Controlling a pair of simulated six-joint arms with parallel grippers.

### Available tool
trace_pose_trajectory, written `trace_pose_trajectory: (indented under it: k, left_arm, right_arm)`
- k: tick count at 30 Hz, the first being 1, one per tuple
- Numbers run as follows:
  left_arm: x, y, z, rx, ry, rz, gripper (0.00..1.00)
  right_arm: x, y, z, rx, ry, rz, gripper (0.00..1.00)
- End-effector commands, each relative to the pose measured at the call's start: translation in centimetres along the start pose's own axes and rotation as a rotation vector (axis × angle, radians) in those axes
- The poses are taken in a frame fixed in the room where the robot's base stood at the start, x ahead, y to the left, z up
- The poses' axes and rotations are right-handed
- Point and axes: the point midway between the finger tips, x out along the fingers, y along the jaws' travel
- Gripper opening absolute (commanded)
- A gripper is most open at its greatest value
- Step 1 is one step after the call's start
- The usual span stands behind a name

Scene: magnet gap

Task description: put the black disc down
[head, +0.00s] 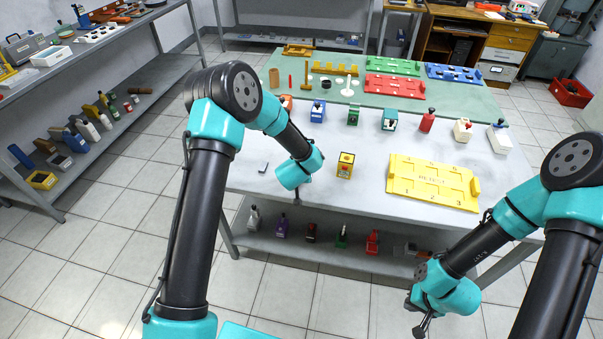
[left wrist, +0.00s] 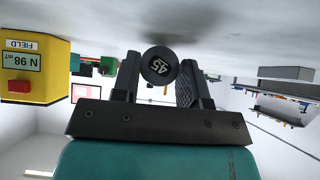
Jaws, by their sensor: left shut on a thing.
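My left gripper (left wrist: 160,80) is shut on the black disc (left wrist: 160,66), which shows a white "45" on its face in the left wrist view. That view is upside down, with the pale tabletop along the upper part. The disc is close to the tabletop; I cannot tell whether it touches. In the head view the disc is hidden behind my left wrist, over the left front of the table (head: 330,215). My right gripper (head: 418,318) hangs in front of the table, at the lower right, away from the disc; its jaw opening is unclear.
A yellow field meter (head: 345,165) stands just right of my left gripper; it reads "N 98 mT" in the left wrist view (left wrist: 35,70). A yellow numbered rack (head: 432,183) lies further right. A small grey block (head: 263,167) lies left. Several coloured bottles and boxes line the back.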

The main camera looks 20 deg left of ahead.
Motion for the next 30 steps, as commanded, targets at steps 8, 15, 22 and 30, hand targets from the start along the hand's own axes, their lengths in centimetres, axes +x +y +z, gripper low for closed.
trace_pose_trajectory:
  k: [8, 15, 22, 30]
  left_arm:
    - [0.05, 0.01, 0.02, 0.0, 0.001, 0.0, 0.16]
    - [0.21, 0.02, 0.19, 0.0, 0.001, 0.0, 0.53]
    - [0.2, 0.02, 0.18, 0.0, 0.001, 0.0, 0.66]
    - [-0.13, 0.02, -0.11, 0.0, 0.002, 0.0, 0.66]
  right_arm:
    - [0.0, 0.0, 0.0, 0.0, 0.0, 0.0, 0.0]
    - [0.0, 0.0, 0.0, 0.0, 0.0, 0.0, 0.0]
    - [0.0, 0.0, 0.0, 0.0, 0.0, 0.0, 0.0]
    - [0.0, 0.0, 0.0, 0.0, 0.0, 0.0, 0.0]
